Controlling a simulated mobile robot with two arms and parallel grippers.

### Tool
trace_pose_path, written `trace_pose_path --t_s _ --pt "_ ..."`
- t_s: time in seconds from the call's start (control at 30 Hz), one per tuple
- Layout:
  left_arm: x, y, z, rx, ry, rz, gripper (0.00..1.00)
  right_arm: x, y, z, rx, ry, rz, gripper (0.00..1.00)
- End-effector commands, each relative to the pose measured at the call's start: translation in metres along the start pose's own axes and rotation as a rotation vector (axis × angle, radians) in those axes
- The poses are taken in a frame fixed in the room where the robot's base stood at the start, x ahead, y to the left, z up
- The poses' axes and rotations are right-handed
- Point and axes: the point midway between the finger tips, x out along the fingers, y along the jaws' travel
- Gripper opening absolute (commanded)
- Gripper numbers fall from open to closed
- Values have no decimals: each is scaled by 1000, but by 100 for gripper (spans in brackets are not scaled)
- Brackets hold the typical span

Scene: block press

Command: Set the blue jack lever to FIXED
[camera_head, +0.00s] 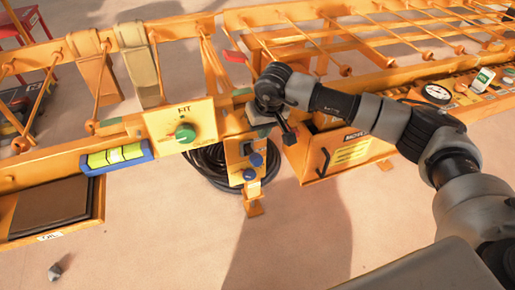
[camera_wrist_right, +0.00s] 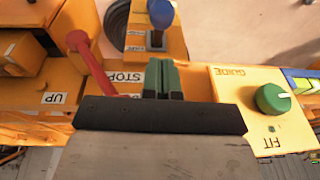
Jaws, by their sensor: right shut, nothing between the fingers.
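The blue jack lever has a round blue knob (camera_head: 257,159) on the small orange post panel, low in the middle of the head view. In the right wrist view the blue lever (camera_wrist_right: 161,14) stands in a dark slot at the top. Its small labels are too blurred to read. My right gripper (camera_wrist_right: 163,72) is shut and empty, its green fingers together below that slot and apart from the lever. In the head view it hangs over the frame just above the post, partly hidden by its wrist. My left gripper is out of view.
A red lever (camera_wrist_right: 92,62) lies left of my fingers, near UP and STOP labels. A green knob (camera_head: 185,133) sits on the FIT/GUIDE panel (camera_head: 158,121). An orange box (camera_head: 318,160) stands right of the post. A black hose coil (camera_head: 207,165) lies behind the post.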

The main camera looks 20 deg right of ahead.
Motion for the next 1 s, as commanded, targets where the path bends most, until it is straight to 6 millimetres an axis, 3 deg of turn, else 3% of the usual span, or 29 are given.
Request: trace_pose_path --t_s 0.37,0.7,1.0 --pt "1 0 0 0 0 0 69 3 0 0 0 -1 2 0" --pt "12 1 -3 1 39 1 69 57 0 1 1 -3 1 0" --pt "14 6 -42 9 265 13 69 96 -1 0 1 -1 -1 0"
